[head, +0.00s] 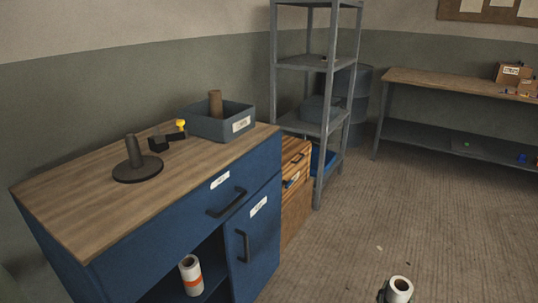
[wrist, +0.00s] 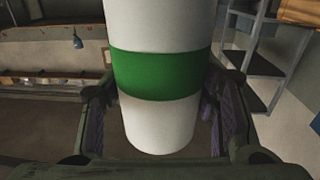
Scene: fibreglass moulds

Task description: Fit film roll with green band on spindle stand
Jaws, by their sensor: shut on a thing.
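The white film roll with a green band (wrist: 156,75) fills the middle of the wrist view. My gripper (wrist: 158,115) is shut on it, with one finger on each side. In the head view the white roll (head: 399,286) shows its open top end at the bottom edge, upright, with dark parts of my gripper beside it. The spindle stand (head: 134,155) is a dark round base with an upright post on the wooden-topped blue cabinet, at the left of the head view. Its post is bare. The roll is well apart from it, to the right.
On the cabinet top (head: 75,195) are a grey bin (head: 222,125) holding a brown tube and a small black and yellow tool (head: 180,128). A roll with an orange band (head: 191,275) stands in the cabinet's open lower space. A grey shelf rack (head: 315,120) stands behind. Much floor is clear.

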